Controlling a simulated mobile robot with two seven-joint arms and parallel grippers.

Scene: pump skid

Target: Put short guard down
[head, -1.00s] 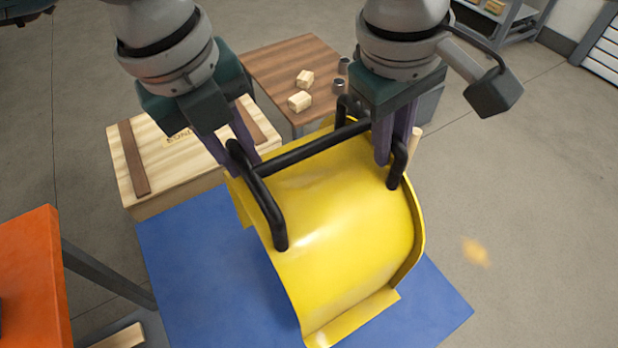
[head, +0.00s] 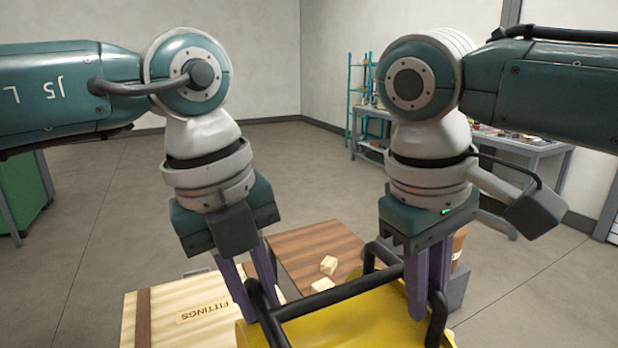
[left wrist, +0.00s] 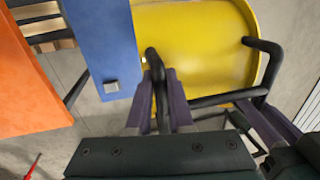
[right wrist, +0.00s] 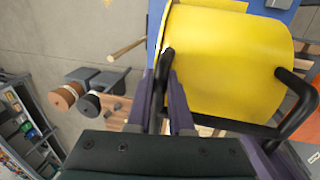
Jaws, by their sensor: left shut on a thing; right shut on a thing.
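The short guard (head: 345,318) is a curved yellow sheet with black tube handles, cut off by the lower edge of the head view. It also shows in the left wrist view (left wrist: 195,45) and the right wrist view (right wrist: 215,65). My left gripper (head: 262,308) is shut on the guard's left black handle (left wrist: 155,75). My right gripper (head: 428,305) is shut on the right black handle (right wrist: 163,75). A blue surface (left wrist: 103,40) shows beside the guard in the left wrist view. Whether the guard touches it cannot be told.
A wooden box marked FITTINGS (head: 190,318) stands left of the guard. A brown table (head: 315,245) with small wooden blocks (head: 328,265) is behind it. An orange surface (left wrist: 30,85) is in the left wrist view. A bench with shelves (head: 375,140) stands at the back right.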

